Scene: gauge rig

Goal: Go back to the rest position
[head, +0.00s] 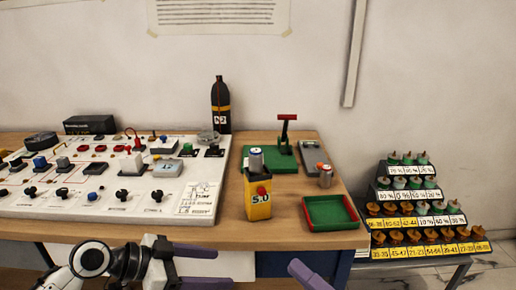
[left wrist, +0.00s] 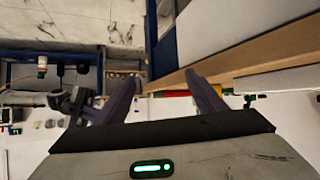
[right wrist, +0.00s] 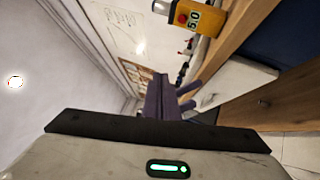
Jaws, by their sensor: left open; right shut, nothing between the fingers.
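My left gripper (head: 226,268) is low in front of the table's front edge in the head view, its two purple fingers apart. In the left wrist view its fingers (left wrist: 160,78) are spread with nothing held between them. My right gripper (head: 297,266) shows only as a purple finger end at the bottom of the head view, right of the left gripper. In the right wrist view its fingers (right wrist: 158,92) are together and empty. The other gripper's purple fingers show just beyond them. Both grippers are clear of the things on the table.
The wooden table (head: 232,232) holds a white control panel (head: 120,207), a yellow box marked 5.0 (head: 257,206), a green tray with red walls (head: 330,213), a green base with a red-topped post (head: 285,150) and a dark bottle (head: 220,105). A stepped rack (head: 420,215) stands right.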

